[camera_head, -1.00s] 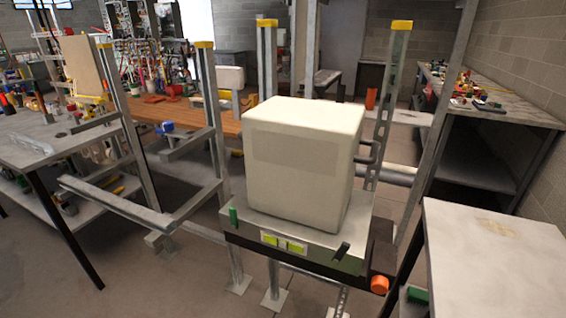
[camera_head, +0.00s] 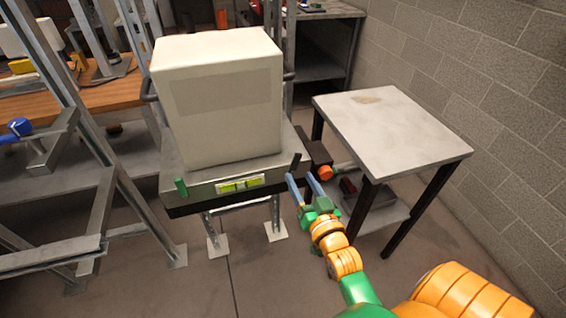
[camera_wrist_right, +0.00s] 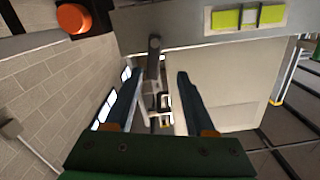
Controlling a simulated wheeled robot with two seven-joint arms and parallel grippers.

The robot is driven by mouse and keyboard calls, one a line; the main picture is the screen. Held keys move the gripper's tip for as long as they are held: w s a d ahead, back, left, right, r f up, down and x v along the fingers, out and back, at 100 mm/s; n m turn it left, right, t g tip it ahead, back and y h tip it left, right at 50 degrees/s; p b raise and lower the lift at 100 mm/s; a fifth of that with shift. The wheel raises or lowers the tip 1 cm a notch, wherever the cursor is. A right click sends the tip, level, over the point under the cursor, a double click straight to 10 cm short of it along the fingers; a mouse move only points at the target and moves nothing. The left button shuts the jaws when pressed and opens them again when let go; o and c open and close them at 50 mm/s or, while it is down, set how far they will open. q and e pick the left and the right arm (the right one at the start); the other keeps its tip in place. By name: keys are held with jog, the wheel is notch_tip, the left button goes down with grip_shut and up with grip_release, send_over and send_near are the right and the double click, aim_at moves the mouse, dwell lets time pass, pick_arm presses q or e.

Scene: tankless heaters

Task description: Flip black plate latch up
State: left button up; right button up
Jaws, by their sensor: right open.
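A short black latch handle (camera_head: 295,163) stands at the right front corner of the grey plate (camera_head: 198,189) under the white heater box (camera_head: 218,100). It leans slightly right. My right gripper (camera_head: 303,183) is open with two blue fingers, just in front of and below the handle. In the right wrist view the handle (camera_wrist_right: 154,58) appears between and just beyond the fingertips (camera_wrist_right: 158,75); I cannot tell if they touch it. My left gripper is not in view.
An orange knob (camera_head: 326,173) on a black block sits right of the handle, close to my right fingers. A grey table (camera_head: 390,130) stands to the right.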

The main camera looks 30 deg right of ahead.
aim_at(298, 160)
jog(key=shift+w+d+r, duration=0.5)
jog(key=shift+w+r, duration=0.25)
jog(key=shift+w, duration=0.1)
jog(key=w, duration=0.1)
jog(key=w+d, duration=0.1)
jog(key=w, duration=0.1)
jog(key=w+d, duration=0.1)
jog(key=shift+w+d+f, duration=0.15)
jog(key=shift+w+f, duration=0.05)
jog(key=shift+f, duration=0.15)
jog(key=shift+w, duration=0.35)
jog(key=shift+a+r, duration=0.1)
jog(key=shift+a, duration=0.15)
jog(key=shift+s+d, duration=0.1)
jog(key=c, duration=0.9)
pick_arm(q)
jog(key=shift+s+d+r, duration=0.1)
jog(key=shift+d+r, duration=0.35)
pick_arm(e)
grip_shut()
